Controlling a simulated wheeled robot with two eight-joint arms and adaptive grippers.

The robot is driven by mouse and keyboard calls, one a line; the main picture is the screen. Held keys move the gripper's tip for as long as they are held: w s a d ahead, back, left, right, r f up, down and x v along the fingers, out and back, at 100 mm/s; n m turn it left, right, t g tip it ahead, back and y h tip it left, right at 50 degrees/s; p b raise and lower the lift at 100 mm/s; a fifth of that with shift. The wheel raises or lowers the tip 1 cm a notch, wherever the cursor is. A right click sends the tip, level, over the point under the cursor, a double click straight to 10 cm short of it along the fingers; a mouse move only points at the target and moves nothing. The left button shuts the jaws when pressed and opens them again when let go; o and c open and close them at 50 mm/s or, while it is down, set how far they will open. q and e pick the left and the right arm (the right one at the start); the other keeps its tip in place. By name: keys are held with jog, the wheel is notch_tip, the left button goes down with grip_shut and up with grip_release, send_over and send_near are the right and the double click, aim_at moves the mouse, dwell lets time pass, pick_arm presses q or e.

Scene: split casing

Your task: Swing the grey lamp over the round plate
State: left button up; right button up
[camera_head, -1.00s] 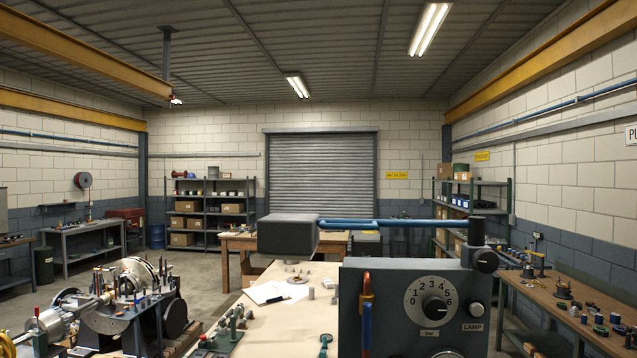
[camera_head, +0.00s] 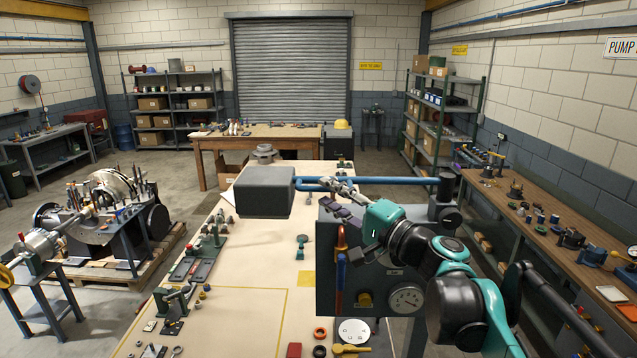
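The grey lamp (camera_head: 264,190) is a box-shaped head at the end of a blue arm (camera_head: 400,181). This arm runs left from a dark post (camera_head: 446,187) on the grey panel unit. A white round plate (camera_head: 353,332) with dark marks lies low in the picture at the bench's near part, below the panel; the lamp head is not over it. My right gripper (camera_head: 324,192) reaches in from the lower right. Its fingers are spread apart at the blue arm, just right of the lamp head. I cannot tell whether they touch it. My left gripper is not in view.
The grey panel unit (camera_head: 335,270) with a gauge stands behind my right arm. Small fittings (camera_head: 205,250) line the bench's left side. An orange ring (camera_head: 320,333) and a yellow part (camera_head: 350,349) lie beside the white plate. The bench middle (camera_head: 262,255) is mostly clear.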

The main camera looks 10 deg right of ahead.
aim_at(324, 191)
jog(key=x, duration=0.3)
jog(key=shift+w+a+p, duration=0.1)
jog(key=shift+w+p, duration=0.1)
jog(key=shift+p, duration=0.1)
grip_shut()
